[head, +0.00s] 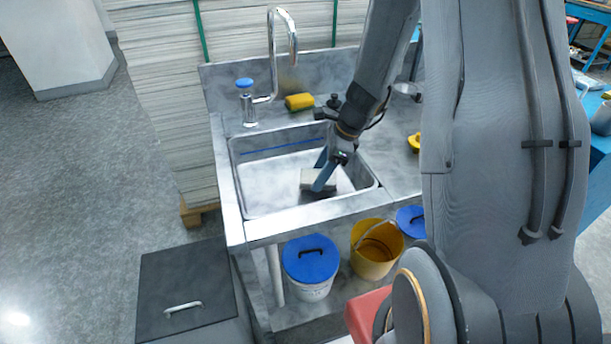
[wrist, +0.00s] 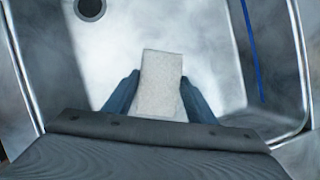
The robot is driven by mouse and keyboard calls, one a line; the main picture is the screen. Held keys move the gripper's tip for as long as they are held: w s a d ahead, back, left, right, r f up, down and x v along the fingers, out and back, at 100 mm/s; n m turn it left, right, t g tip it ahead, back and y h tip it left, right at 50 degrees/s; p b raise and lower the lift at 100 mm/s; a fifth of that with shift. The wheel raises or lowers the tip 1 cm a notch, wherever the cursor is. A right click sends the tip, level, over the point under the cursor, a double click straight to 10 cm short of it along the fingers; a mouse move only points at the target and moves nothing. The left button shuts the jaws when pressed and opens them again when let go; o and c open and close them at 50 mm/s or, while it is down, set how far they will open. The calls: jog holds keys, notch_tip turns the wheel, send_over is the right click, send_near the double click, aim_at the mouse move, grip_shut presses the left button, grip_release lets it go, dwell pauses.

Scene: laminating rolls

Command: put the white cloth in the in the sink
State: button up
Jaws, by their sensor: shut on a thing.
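The white cloth (wrist: 159,85) is a folded, off-white block between the two blue fingers of my gripper (wrist: 160,100) in the wrist view. My gripper (head: 325,172) is shut on it. In the head view the cloth (head: 311,179) shows partly behind a blue finger, within the outline of the sink (head: 262,196). The sink is a rectangular steel basin, and its drain hole (wrist: 90,8) shows at the top left of the wrist view. I cannot tell whether the cloth touches the basin floor.
A chrome tap (head: 272,60) with a blue knob and a yellow sponge (head: 299,102) are behind the basin. A yellow item (head: 414,142) lies on the right counter. Below are a blue-lidded bucket (head: 310,262) and a yellow bucket (head: 377,252). A paper stack (head: 160,100) stands behind.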

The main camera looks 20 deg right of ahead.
aim_at(306, 175)
jog(key=a, duration=0.1)
jog(key=w+a+p, duration=0.1)
jog(key=a, duration=0.2)
jog(key=shift+w+f, duration=0.2)
jog(key=shift+w, duration=0.1)
jog(key=shift+d+f, duration=0.1)
jog(key=shift+f, duration=0.4)
jog(key=shift+d+f, duration=0.1)
jog(key=shift+f, duration=0.05)
jog(key=o, duration=1)
jog(key=shift+o, duration=0.2)
